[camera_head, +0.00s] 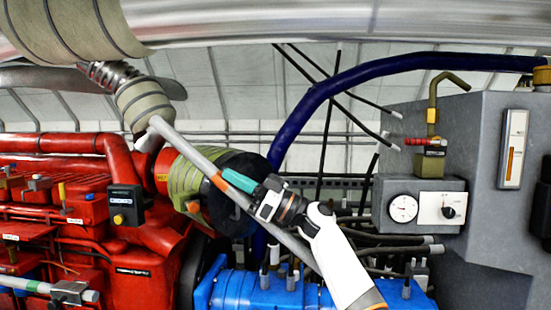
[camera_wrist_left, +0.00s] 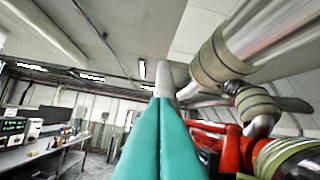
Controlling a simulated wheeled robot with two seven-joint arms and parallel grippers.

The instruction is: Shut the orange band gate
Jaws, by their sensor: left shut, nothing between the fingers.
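A straight grey pipe (camera_head: 284,238) slants across the head view and carries an orange band (camera_head: 217,182). My left gripper (camera_head: 232,176) has teal fingers and is shut and empty. It lies just above and right of the band in the picture; I cannot tell whether it touches the pipe. The gripper body covers part of the pipe, and I cannot make out a gate lever there. In the left wrist view the shut fingers (camera_wrist_left: 160,140) point at a grey pole (camera_wrist_left: 164,88) beyond them. My right gripper is not in view.
A red engine (camera_head: 130,272) fills the left, with a green-banded pipe (camera_head: 36,287) and its metal fitting (camera_head: 70,292) in front. Blue machinery (camera_head: 255,293) lies below. A grey cabinet (camera_head: 490,240) with a dial box (camera_head: 403,208) and a red-handled valve (camera_head: 415,141) stands at the right.

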